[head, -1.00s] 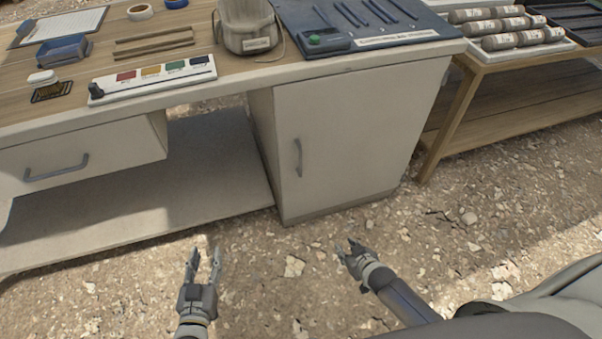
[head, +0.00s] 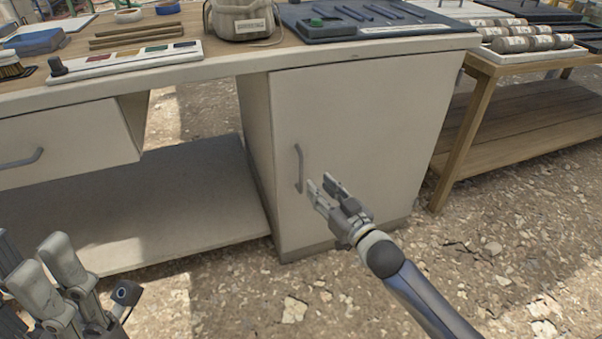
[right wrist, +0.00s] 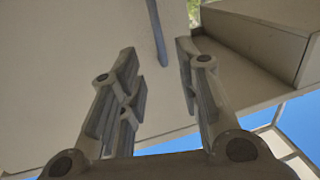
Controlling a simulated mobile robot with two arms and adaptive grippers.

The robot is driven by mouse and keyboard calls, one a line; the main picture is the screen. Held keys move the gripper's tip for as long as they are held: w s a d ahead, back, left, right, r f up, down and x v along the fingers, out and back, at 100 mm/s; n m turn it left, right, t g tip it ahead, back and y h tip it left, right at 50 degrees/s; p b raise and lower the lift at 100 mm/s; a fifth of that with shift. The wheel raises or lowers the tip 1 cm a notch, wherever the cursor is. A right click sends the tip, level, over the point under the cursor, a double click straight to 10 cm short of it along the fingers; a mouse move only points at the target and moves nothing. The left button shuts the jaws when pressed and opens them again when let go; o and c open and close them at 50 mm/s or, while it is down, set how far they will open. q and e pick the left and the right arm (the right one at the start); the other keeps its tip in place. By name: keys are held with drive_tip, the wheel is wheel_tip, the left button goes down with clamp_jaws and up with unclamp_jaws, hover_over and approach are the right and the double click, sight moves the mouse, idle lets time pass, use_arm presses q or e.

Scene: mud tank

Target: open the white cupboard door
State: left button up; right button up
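The white cupboard door (head: 375,120) is shut, in the right part of the desk. Its grey vertical bar handle (head: 298,168) is near the door's left edge. My right gripper (head: 321,182) is open and empty, just right of the handle's lower end, with its fingers pointing toward the door. In the right wrist view the handle (right wrist: 157,30) shows ahead, between the open fingers and beyond their tips; no contact shows. My left gripper (head: 40,262) is at the lower left, close to the camera and partly cut off. Its fingers look apart and empty.
The desktop (head: 225,65) above holds a bag (head: 240,20), a blue-grey tray (head: 385,22) and a colour strip (head: 125,58). A drawer (head: 70,145) is on the left. A wooden table (head: 470,140) stands to the right. Rubbly ground (head: 250,300) before the door is free.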

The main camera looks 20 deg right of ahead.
sight(302, 167)
drive_tip(key=b+x, duration=0.3)
drive_tip(key=x, duration=0.7)
drive_tip(key=shift+w+f+b, duration=0.1)
drive_tip(key=shift+b, duration=0.2)
clamp_jaws()
